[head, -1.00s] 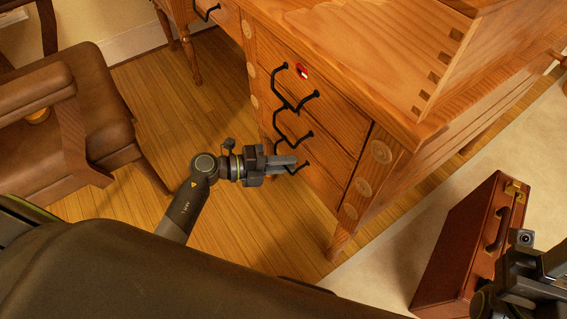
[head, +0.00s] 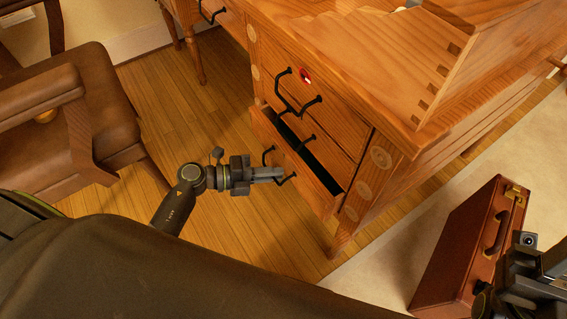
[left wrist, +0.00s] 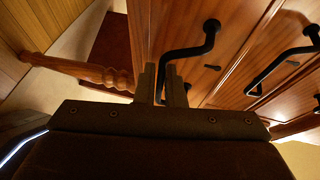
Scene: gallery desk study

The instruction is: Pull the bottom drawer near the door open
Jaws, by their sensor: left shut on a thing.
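The bottom drawer (head: 292,160) of the wooden desk stands partly open, with a dark gap (head: 320,165) showing behind its front. My left gripper (head: 282,174) is shut on the drawer's black handle (head: 268,155). In the left wrist view the fingers (left wrist: 168,85) close around one end of the black handle (left wrist: 190,50). The drawer's inside is too dark to make out. My right gripper (head: 545,265) is at the lower right edge, partly cut off, and its jaws do not show clearly.
Closed drawers with black handles (head: 305,106) sit above the open one; the top one bears a red-and-white mark (head: 305,76). A brown leather chair (head: 85,120) stands at the left. A red-brown briefcase (head: 465,250) stands on the pale rug at the right. Wooden floor lies between chair and desk.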

